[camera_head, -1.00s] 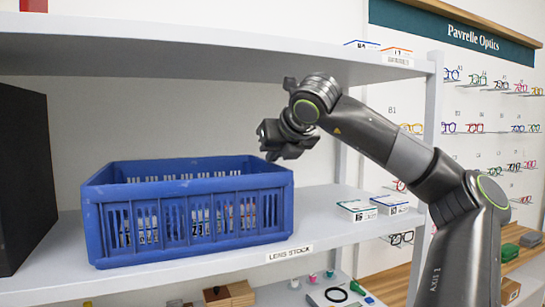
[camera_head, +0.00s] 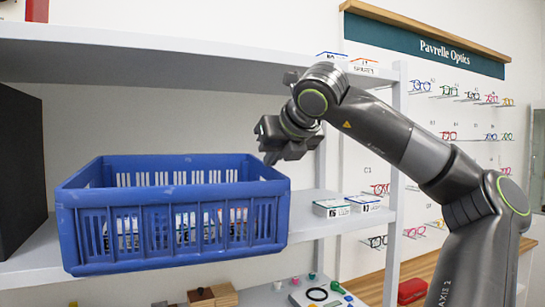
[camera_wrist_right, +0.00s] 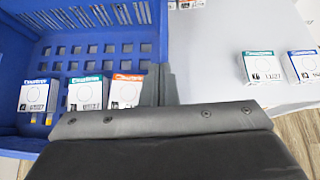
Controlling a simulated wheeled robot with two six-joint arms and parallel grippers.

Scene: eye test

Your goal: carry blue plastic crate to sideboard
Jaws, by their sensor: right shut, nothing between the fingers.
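The blue plastic crate (camera_head: 150,258) is upright at the middle shelf (camera_head: 345,224). Its front hides part of the shelf's front edge; I cannot tell whether it rests there or hangs clear. Small lens boxes lie inside; the right wrist view shows the crate (camera_wrist_right: 105,28) and its boxes (camera_wrist_right: 85,93) from above. My right gripper (camera_head: 270,157) is shut and empty at the crate's right rim, towards the back. Its fingers (camera_wrist_right: 160,88) are close against the right wall in the wrist view; contact is unclear. My left gripper is not in view. The sideboard cannot be identified surely.
Two small boxes (camera_head: 345,206) stand on the shelf right of the crate. An upper shelf (camera_head: 150,55) runs above, and a black panel (camera_head: 20,165) stands at left. A shelf post (camera_head: 394,190) is behind my right arm. A wooden surface (camera_head: 370,289) lies at lower right.

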